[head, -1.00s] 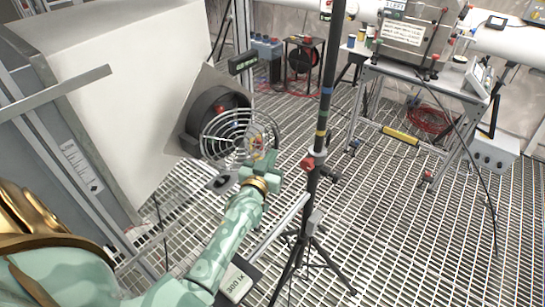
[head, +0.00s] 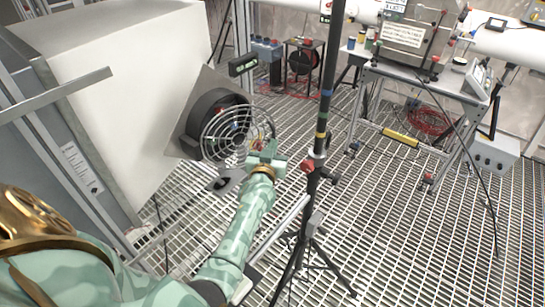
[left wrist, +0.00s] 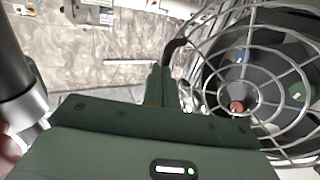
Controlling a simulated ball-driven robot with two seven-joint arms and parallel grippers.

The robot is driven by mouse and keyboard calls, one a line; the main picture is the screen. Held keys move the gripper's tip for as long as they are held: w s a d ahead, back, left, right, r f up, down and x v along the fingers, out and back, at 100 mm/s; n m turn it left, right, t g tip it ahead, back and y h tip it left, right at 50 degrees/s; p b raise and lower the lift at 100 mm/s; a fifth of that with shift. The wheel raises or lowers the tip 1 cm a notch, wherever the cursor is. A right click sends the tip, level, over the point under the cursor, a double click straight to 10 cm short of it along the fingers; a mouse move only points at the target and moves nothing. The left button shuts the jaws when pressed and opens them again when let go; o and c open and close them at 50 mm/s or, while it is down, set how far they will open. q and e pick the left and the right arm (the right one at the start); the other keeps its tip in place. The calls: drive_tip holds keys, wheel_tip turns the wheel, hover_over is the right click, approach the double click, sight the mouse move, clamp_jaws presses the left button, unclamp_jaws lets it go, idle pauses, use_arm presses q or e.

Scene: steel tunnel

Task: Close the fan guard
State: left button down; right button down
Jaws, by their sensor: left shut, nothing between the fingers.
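The fan guard (head: 226,135) is a round grille of pale wire rings. In the head view it stands in front of the black fan housing (head: 196,122), its right side apart from the housing. In the left wrist view the guard (left wrist: 251,62) fills the right side, with the dark fan and its red hub (left wrist: 237,106) behind the wires. My left gripper (head: 264,154) is shut and empty at the guard's lower right edge; I cannot tell whether it touches the wire. Its green fingers (left wrist: 165,88) show left of the guard in the wrist view. My right gripper is not in view.
The fan sits on a square plate on a large white box (head: 130,90). A black tripod pole (head: 322,120) stands close to the right of my left gripper. A steel workbench (head: 420,80) is farther back right. The grated floor (head: 390,230) between is mostly clear.

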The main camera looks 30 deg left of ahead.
sight(263, 135)
use_arm(q)
drive_tip(key=w+a+y, duration=0.1)
drive_tip(key=a, duration=0.1)
drive_tip(key=w+a+n+b, duration=0.1)
drive_tip(key=w+a, duration=0.1)
drive_tip(key=w+a+g+y+b, duration=0.1)
drive_tip(key=w+a, duration=0.1)
drive_tip(key=shift+w+a+f+n+y, duration=0.1)
drive_tip(key=shift+a+n+y, duration=0.2)
drive_tip(key=shift+n, duration=0.1)
drive_tip(key=shift+w+a, duration=0.25)
drive_tip(key=shift+a, duration=0.1)
drive_tip(key=shift+w+a, duration=0.15)
drive_tip(key=shift+a, duration=0.5)
drive_tip(key=shift+a+r, duration=0.1)
drive_tip(key=shift+r, duration=0.15)
